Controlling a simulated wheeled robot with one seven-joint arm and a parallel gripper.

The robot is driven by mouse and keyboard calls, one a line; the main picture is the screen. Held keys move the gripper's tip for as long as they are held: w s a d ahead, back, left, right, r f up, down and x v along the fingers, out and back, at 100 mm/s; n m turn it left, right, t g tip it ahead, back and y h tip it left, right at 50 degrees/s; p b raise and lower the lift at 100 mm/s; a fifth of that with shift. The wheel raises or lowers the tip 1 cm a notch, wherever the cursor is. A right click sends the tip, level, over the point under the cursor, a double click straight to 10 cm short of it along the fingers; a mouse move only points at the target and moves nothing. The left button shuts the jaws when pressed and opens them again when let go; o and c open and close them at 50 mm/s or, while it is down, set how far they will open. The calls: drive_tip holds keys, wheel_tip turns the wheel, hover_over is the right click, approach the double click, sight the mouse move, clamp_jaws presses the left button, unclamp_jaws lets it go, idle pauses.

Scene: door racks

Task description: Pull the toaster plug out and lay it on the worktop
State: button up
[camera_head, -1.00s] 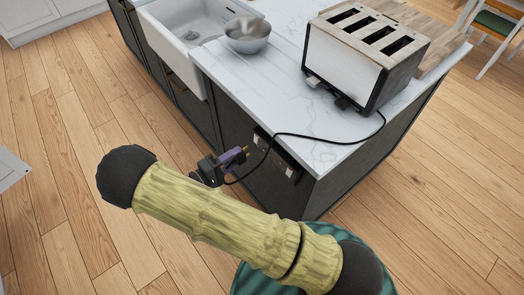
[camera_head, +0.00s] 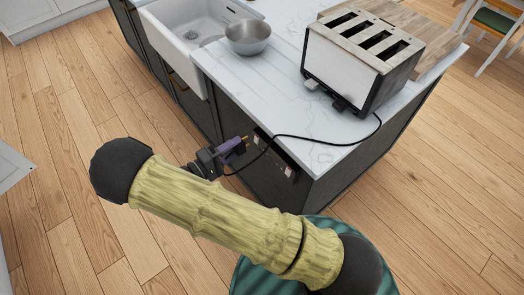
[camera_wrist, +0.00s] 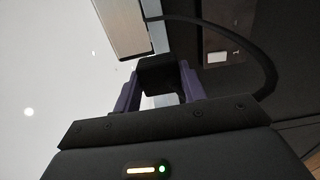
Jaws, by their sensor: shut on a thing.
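The toaster (camera_head: 345,62) stands on the white marbled worktop (camera_head: 262,92), and its black cord hangs over the worktop's edge. My gripper (camera_head: 235,147), with purple fingers, is shut on the black toaster plug (camera_wrist: 160,72). In the head view the plug is mostly hidden by the fingers; its brass pins (camera_head: 244,138) point toward the cabinet. The plug is clear of the socket panel (camera_head: 276,156) on the dark cabinet side, held in front of it and below the worktop's edge. The toaster also shows in the wrist view (camera_wrist: 120,25).
A metal bowl (camera_head: 248,37) stands near the white sink (camera_head: 195,28) on the worktop. A wooden board (camera_head: 410,35) lies beside the toaster. The wooden floor (camera_head: 70,130) at left is open.

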wheel_tip(320, 180, up, 8)
drive_tip(key=p, duration=0.5)
idle(0.6)
drive_tip(key=w+a+b, duration=0.8)
drive_tip(key=w+a, duration=0.2)
drive_tip(key=w, duration=0.5)
idle(1.9)
drive_tip(key=shift+a+f, duration=0.1)
drive_tip(key=shift+f, duration=0.05)
